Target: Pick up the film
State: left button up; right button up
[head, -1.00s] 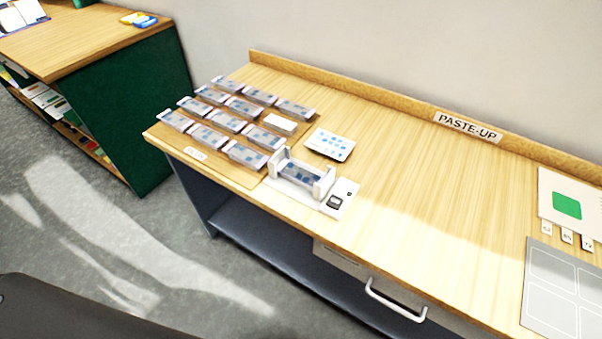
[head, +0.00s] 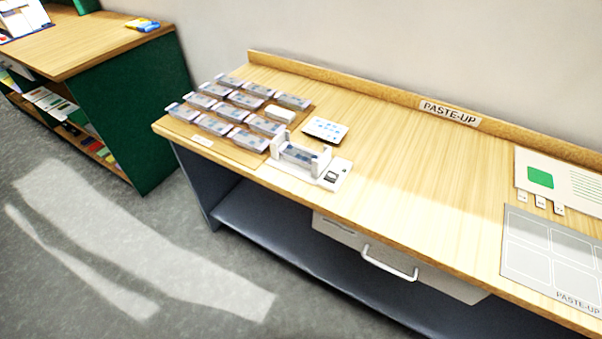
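Several small clear packs with blue-grey contents, possibly the film (head: 244,100), lie in rows on a wooden board at the left end of the paste-up table (head: 400,160). I cannot tell for sure which thing is the film. A similar clear piece (head: 300,154) sits in a white holder (head: 285,170) in front of the rows. A white card with blue dots (head: 325,129) lies behind the holder. Neither of my grippers is in view.
A small white block (head: 280,114) is by the packs. A grey sheet with outlined panels (head: 540,243) and a white page with a green patch (head: 560,180) lie at the right. The table's middle is clear. A green-sided cabinet (head: 140,120) stands at left. A drawer handle (head: 389,264) juts from the front.

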aim_at(295, 152)
jog(key=k, duration=0.2)
jog(key=z, duration=0.75)
jog(key=i, duration=0.5)
jog(key=u, duration=0.05)
